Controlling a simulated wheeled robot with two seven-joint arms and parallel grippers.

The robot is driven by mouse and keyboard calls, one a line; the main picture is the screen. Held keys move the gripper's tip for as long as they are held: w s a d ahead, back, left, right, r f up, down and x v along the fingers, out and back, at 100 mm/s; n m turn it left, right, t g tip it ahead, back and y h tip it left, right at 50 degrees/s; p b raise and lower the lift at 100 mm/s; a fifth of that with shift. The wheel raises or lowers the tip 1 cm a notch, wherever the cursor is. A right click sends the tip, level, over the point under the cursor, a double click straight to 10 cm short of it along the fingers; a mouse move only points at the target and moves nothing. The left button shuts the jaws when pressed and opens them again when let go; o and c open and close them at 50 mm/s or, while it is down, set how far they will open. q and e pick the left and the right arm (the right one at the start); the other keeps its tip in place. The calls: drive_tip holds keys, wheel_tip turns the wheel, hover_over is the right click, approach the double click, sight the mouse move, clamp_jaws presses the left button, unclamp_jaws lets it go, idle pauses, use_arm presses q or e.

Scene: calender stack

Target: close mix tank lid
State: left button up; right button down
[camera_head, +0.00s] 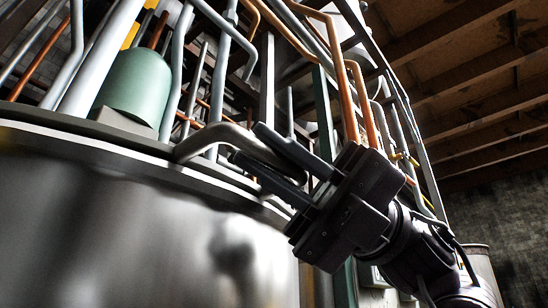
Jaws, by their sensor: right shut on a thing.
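The mix tank (120,220) is a large shiny steel cylinder that fills the lower left of the head view, seen from below its rim. A bent grey bar handle (215,133) stands at the rim's right part. My right gripper (246,146) comes in from the lower right, with its two dark fingers around the handle, shut on it. The lid's top face is hidden by the low viewing angle, so I cannot tell how far open it is. My left gripper is not in view.
Many grey and copper pipes (358,95) rise behind the tank. A pale green rounded housing (135,85) stands behind the rim at left. Wooden ceiling beams (480,60) and a dark brick wall (505,225) are at right.

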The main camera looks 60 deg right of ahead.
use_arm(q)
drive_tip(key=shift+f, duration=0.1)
use_arm(e)
drive_tip(key=shift+w+a+f, duration=0.1)
drive_tip(key=shift+a+f, duration=0.15)
drive_tip(key=shift+f, duration=0.15)
drive_tip(key=c, duration=1.8)
unclamp_jaws()
drive_tip(key=o, duration=0.4)
drive_tip(key=shift+d+r, duration=0.1)
drive_tip(key=shift+d, duration=0.1)
